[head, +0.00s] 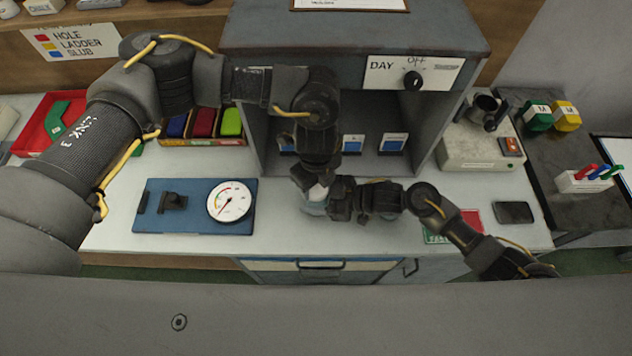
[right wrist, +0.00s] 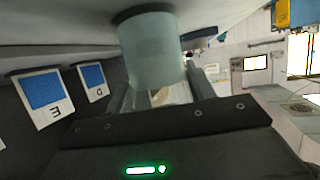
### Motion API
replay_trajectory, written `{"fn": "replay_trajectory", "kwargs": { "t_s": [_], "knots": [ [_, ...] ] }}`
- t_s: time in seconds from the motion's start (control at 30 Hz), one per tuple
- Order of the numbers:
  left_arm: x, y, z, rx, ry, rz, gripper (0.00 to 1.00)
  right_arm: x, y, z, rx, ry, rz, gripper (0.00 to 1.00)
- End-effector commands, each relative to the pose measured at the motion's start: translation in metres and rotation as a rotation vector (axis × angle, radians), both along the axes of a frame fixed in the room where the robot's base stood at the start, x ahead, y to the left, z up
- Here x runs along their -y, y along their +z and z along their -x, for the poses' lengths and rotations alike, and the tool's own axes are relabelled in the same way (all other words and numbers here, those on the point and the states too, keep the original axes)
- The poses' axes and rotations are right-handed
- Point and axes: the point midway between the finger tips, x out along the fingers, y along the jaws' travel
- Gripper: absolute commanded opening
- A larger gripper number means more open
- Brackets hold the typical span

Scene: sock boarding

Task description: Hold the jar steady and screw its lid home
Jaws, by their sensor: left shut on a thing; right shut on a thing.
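The pale, translucent jar (head: 314,209) stands at the middle of the work table, in front of the cabinet. My right gripper (head: 329,207) comes in from the right and is shut on the jar's side. The right wrist view, which looks upside down, shows the jar (right wrist: 152,52) large between the fingers (right wrist: 158,88). My left gripper (head: 317,187) points down from above, shut on a whitish piece (head: 318,193) at the jar's top, which looks like the lid. The fingers hide most of it, so I cannot tell how the lid sits on the rim.
A blue board with a dial gauge (head: 230,201) lies left of the jar. The open cabinet (head: 430,110) with blue-and-white cards stands behind. A red and green card (head: 470,222) and a dark flat pad (head: 514,212) lie to the right. Bare table lies between board and jar.

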Motion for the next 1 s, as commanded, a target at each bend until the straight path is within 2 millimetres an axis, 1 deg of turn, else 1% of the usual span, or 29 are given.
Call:
{"fn": "replay_trajectory", "kwargs": {
  "t_s": [0.13,0.17,0.3,0.57,0.67,0.77,1.0],
  "knots": [
    [-0.001,0.0,0.001,-0.002,0.001,-0.002,0.23,0.001,0.0,-0.001,0.0,-0.003,0.001,0.0],
    [-0.001,0.0,0.001,-0.002,0.002,-0.002,0.55,0.001,0.0,-0.001,0.0,-0.003,0.001,0.0],
    [-0.001,0.0,0.0,-0.001,0.003,-0.002,0.73,0.001,0.0,-0.001,0.0,-0.002,0.001,0.0],
    [0.0,0.0,0.0,-0.001,0.004,-0.001,0.73,0.001,0.0,0.0,0.0,-0.001,0.001,0.0],
    [0.0,0.004,0.0,-0.001,0.004,-0.001,0.73,0.0,0.0,0.0,0.0,-0.001,0.001,0.0],
    [0.0,0.013,0.0,0.0,0.004,0.001,0.73,0.0,0.0,0.0,-0.001,0.0,0.001,0.0],
    [0.0,0.042,-0.001,0.001,0.003,0.001,0.73,0.0,0.0,0.0,-0.001,0.0,0.001,0.0]
  ]
}}
